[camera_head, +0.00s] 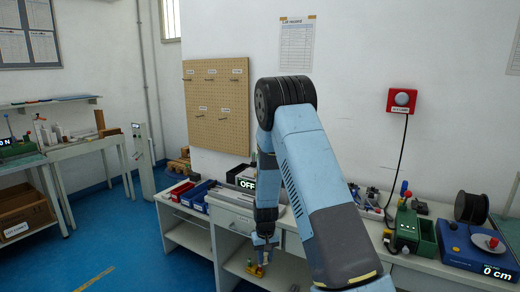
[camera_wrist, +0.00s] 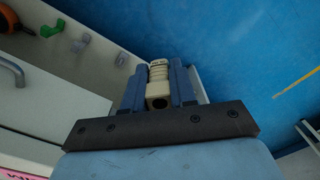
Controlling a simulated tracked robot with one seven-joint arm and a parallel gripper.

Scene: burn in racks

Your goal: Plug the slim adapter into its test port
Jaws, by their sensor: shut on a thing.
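My gripper (camera_wrist: 159,88) has two blue fingers shut on a cream, ridged, plug-like piece (camera_wrist: 158,70); it looks like the slim adapter, but I cannot be sure. Its ridged end points away from the wrist, and a dark round hole shows at its near end. In the head view my gripper (camera_head: 264,241) hangs low in front of the white bench, below its top. The held piece is too small there to tell apart from the small yellow and red thing (camera_head: 256,269) just below the fingers. I cannot make out the test port in either view.
The white bench (camera_head: 228,217) carries red and blue bins (camera_head: 196,193) and an "OFF" display (camera_head: 247,183). At right stand a green device (camera_head: 405,228), a black spool (camera_head: 470,207) and a blue box reading "0 cm" (camera_head: 480,252). The blue floor (camera_head: 150,255) in front is clear.

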